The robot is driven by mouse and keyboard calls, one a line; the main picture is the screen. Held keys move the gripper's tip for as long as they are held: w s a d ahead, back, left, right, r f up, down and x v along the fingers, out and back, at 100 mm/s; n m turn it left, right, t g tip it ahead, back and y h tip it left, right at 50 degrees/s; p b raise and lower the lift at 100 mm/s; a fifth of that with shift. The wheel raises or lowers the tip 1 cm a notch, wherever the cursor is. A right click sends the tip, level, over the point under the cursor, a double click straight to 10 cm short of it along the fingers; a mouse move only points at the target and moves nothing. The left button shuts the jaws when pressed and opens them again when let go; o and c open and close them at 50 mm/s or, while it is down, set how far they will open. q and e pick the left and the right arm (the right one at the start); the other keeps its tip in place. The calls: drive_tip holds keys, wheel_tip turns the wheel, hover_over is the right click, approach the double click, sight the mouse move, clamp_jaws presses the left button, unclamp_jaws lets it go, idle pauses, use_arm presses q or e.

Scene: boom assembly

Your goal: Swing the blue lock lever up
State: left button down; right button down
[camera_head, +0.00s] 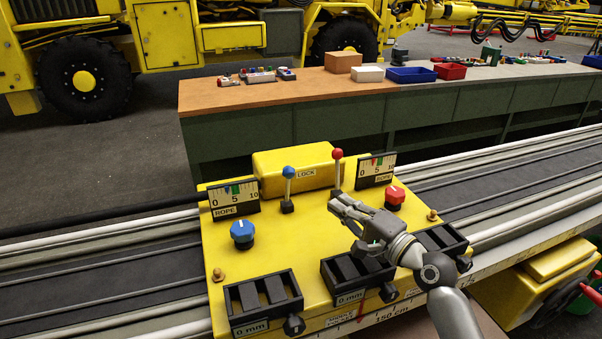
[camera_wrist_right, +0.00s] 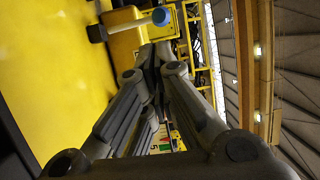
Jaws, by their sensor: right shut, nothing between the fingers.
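The blue lock lever (camera_head: 288,187) has a blue ball on a pale stem and stands roughly upright from its dark base on the yellow box, left of the LOCK label. Its blue ball also shows at the top of the right wrist view (camera_wrist_right: 161,16), beside the fingertips and apart from them. A red-knobbed lever (camera_head: 338,168) stands upright to its right. My right gripper (camera_head: 336,203) is shut and empty, just in front of the red lever's base and right of the blue lever. In the right wrist view its fingertips (camera_wrist_right: 153,57) meet. My left gripper is not in view.
The yellow box (camera_head: 265,263) carries a blue knob (camera_head: 242,234), a red knob (camera_head: 394,197), two ROPE gauges (camera_head: 235,197) and black slotted blocks (camera_head: 262,300). It sits across long rails. A bench (camera_head: 240,96) with trays stands behind.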

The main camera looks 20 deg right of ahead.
drive_tip(key=p, duration=0.3)
approach(288, 185)
drive_tip(key=w+r, duration=0.4)
drive_tip(key=w, duration=0.2)
drive_tip(key=shift+s+a+r, duration=0.1)
drive_tip(key=shift+s+a, duration=0.1)
drive_tip(key=shift+a, duration=0.1)
drive_tip(key=shift+g, duration=0.5)
drive_tip(key=shift+w+r+p, duration=0.3)
drive_tip(key=shift+w+p, duration=0.35)
drive_tip(key=shift+w, duration=0.1)
drive_tip(key=shift+w+r+p, duration=0.3)
drive_tip(key=shift+w+p, duration=0.4)
drive_tip(key=shift+w, duration=0.05)
drive_tip(key=shift+w+r+p, duration=0.3)
drive_tip(key=shift+w+p, duration=0.35)
drive_tip(key=shift+w, duration=0.1)
